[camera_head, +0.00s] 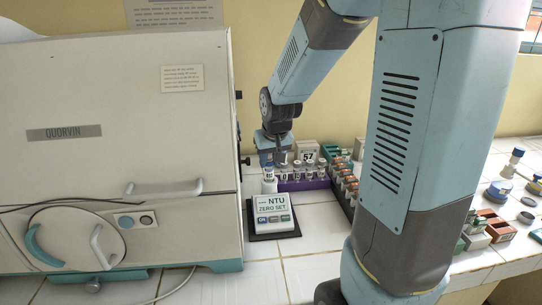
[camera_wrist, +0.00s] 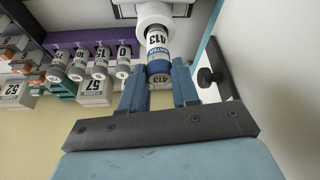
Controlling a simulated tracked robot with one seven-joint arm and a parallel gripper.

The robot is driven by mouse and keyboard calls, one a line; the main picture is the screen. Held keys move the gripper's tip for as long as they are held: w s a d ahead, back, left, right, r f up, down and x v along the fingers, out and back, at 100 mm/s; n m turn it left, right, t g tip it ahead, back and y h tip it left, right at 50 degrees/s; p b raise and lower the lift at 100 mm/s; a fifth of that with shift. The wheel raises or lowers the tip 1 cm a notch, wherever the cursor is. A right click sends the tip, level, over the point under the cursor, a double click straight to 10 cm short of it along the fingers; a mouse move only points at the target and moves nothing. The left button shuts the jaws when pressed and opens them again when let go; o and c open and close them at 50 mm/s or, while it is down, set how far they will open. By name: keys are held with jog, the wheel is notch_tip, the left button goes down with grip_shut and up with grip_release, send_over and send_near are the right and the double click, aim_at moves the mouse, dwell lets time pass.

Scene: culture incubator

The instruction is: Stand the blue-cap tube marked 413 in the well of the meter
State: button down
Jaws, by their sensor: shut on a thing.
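The blue-cap tube marked 413 (camera_wrist: 157,45) is held upright by its blue cap (camera_wrist: 158,68) between the two fingers of my gripper (camera_wrist: 159,88). In the head view my gripper (camera_head: 272,158) is above the back of the white meter (camera_head: 272,207), and the tube (camera_head: 268,173) shows below it. The meter's well is a white round collar (camera_wrist: 154,16). The tube's lower end meets this collar and looks to be inside it. How deep it sits is hidden. The meter reads "NTU ZERO SET" and stands on a dark base.
A purple rack (camera_head: 304,184) with several grey-capped vials, marked with numbers, stands right behind the meter. Number cards (camera_head: 306,151) are behind it. The large cream incubator (camera_head: 120,150) stands close on the left. Another rack (camera_head: 345,185) holds orange-topped tubes. Tiles before the meter are clear.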

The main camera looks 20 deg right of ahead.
jog(key=shift+f, duration=1.7)
jog(key=c, duration=0.8)
grip_release()
jog(key=shift+o, duration=0.2)
jog(key=v, duration=1.3)
jog(key=shift+s+r, duration=0.2)
jog(key=shift+r, duration=0.05)
jog(key=s+r, duration=0.2)
jog(key=s, duration=0.6)
jog(key=s+r+t, duration=0.1)
jog(key=s+r, duration=0.2)
jog(key=s, duration=0.6)
jog(key=shift+s+d, duration=0.2)
